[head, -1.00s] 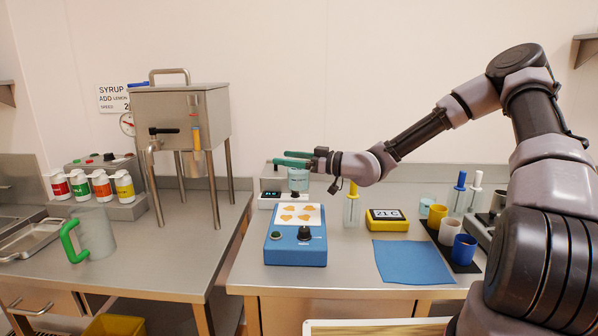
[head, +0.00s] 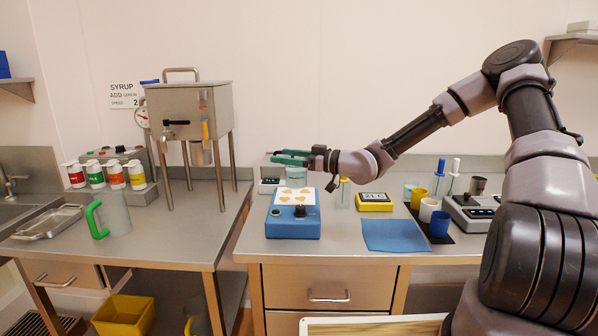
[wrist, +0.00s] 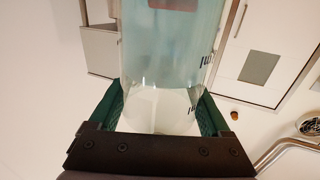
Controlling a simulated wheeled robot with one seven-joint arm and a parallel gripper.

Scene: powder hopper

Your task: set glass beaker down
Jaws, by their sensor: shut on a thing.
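The glass beaker (wrist: 165,60) is clear with a pale teal tint and dark print, and fills the middle of the wrist view between my green fingers. My gripper (head: 288,157) is shut on it. In the head view the beaker (head: 297,174) shows as a pale teal shape just below the fingers, at the back edge of a blue device (head: 292,226) with a white top bearing orange shapes. I cannot tell whether the beaker's base touches anything.
A small display unit (head: 268,186) stands behind the blue device. A yellow timer (head: 374,202), blue mat (head: 395,236), several cups, and a scale (head: 470,213) are to the right. A steel hopper (head: 190,110) and green-handled jug (head: 115,214) are left, across a gap between counters.

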